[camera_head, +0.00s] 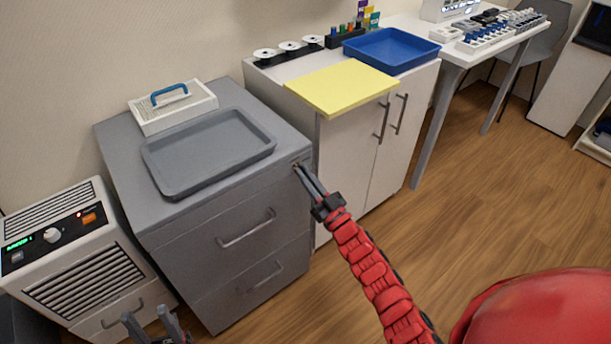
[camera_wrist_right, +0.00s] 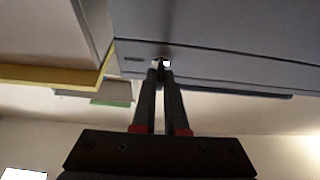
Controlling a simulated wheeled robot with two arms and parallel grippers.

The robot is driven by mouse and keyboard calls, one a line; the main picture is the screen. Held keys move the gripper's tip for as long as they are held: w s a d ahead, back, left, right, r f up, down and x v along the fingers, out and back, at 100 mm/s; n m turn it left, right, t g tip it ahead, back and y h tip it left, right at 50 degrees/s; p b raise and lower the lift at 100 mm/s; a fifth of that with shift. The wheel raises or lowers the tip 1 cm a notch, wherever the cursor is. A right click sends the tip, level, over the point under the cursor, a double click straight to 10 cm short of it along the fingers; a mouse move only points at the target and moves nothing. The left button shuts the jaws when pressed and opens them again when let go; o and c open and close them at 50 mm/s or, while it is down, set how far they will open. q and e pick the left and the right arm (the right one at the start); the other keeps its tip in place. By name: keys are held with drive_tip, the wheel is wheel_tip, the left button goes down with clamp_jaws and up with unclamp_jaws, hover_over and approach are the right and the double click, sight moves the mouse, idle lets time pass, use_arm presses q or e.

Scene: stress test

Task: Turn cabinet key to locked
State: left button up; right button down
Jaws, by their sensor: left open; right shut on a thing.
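The grey drawer cabinet (camera_head: 185,235) stands left of the middle in the head view, with two drawer handles on its front. My right gripper (camera_head: 298,168) reaches the upper right corner of that front. It is shut on the key (camera_wrist_right: 157,62), of which only a small bit shows between the fingertips in the wrist view. The right gripper (camera_wrist_right: 161,73) points straight at the cabinet front (camera_wrist_right: 220,60) there. The key's turn angle cannot be told. My left gripper (camera_head: 152,322) is open and empty at the bottom left, in front of the cabinet.
A grey tray (camera_head: 163,186) and a white box with a blue handle (camera_head: 145,120) lie on the cabinet. A white unit with a display (camera_head: 65,262) stands left. A white cupboard (camera_head: 345,165) with a yellow board (camera_head: 340,88) stands right. The floor (camera_head: 500,190) at right is free.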

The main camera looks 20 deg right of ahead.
drive_tip(key=shift+f, duration=0.1)
drive_tip(key=c, duration=1)
unclamp_jaws()
drive_tip(key=shift+o, duration=0.2)
drive_tip(key=p+v, duration=0.1)
drive_tip(key=v, duration=1.6)
drive_tip(key=shift+f, duration=0.15)
drive_tip(key=shift+s, duration=0.1)
